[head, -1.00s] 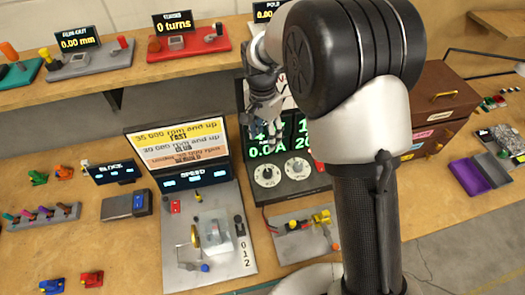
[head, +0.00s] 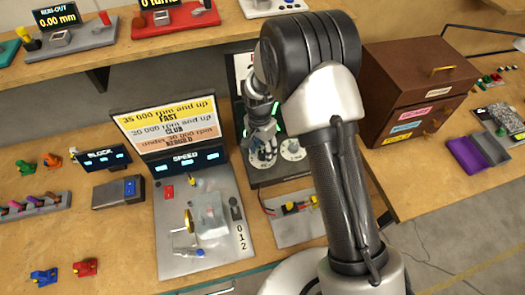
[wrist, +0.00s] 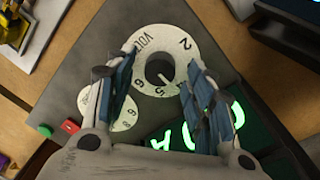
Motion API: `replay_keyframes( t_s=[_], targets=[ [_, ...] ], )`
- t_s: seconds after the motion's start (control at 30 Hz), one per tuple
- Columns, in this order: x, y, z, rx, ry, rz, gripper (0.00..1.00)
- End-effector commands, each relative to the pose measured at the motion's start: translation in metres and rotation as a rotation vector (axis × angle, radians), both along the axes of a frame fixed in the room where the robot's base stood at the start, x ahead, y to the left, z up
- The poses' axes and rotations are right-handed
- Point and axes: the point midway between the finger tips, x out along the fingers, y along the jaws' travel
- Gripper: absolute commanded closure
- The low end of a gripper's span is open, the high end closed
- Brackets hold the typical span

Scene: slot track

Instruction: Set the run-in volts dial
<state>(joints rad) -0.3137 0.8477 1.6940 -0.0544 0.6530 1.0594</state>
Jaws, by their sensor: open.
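The volts dial (wrist: 145,45) is a round white scale with printed numbers and a grey centre knob (wrist: 158,68), seen in the wrist view. A pale pointer line on the knob lies near the printed 5. My gripper (wrist: 159,62) is open, its two blue-grey fingers on either side of the knob; I cannot tell whether they touch it. In the head view my gripper (head: 262,140) is over the left dial of the dark power unit and hides part of it.
A second white dial (head: 292,150) sits just right, partly behind a finger in the wrist view. Green display digits (wrist: 190,130) are partly covered by the right finger. The speed station (head: 220,240) stands left, a brown drawer cabinet (head: 400,85) right.

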Motion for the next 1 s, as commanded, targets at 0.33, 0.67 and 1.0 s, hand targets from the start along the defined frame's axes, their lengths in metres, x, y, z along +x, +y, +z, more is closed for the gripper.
replay_keyframes(
  t_s=[0.33, 0.67, 1.0],
  targets=[
    [-0.0001, -0.0003, -0.0049, 0.0, 0.0, 0.0, 0.51],
    [-0.0002, -0.0002, -0.0048, 0.0, 0.0, 0.0, 0.72],
    [-0.0001, -0.0001, -0.0047, 0.0, 0.0, 0.0, 0.94]
  ],
)
